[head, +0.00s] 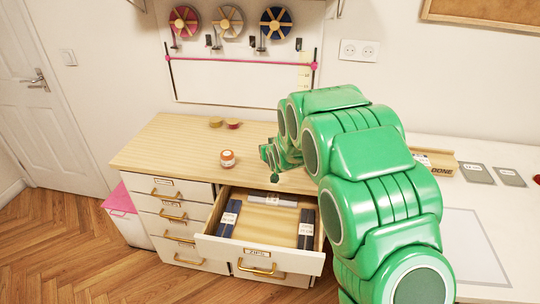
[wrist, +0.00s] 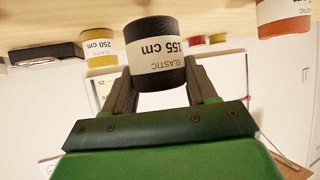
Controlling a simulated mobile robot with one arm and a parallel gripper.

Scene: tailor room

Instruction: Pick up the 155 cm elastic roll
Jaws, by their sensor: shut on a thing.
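The 155 cm elastic roll (wrist: 154,52) is black with a white label reading "ELASTIC 155 cm". It shows upside down in the wrist view, close to the camera. My gripper (wrist: 158,84) is shut on it, with one dark finger on each side. I cannot tell whether the roll touches the tabletop or is just clear of it. In the head view my green arm reaches over the wooden tabletop (head: 170,148) and hides the roll and the fingertips.
An orange roll (head: 227,158) stands near the tabletop's front edge. An open drawer (head: 262,258) with dark boxes juts out below the tabletop.

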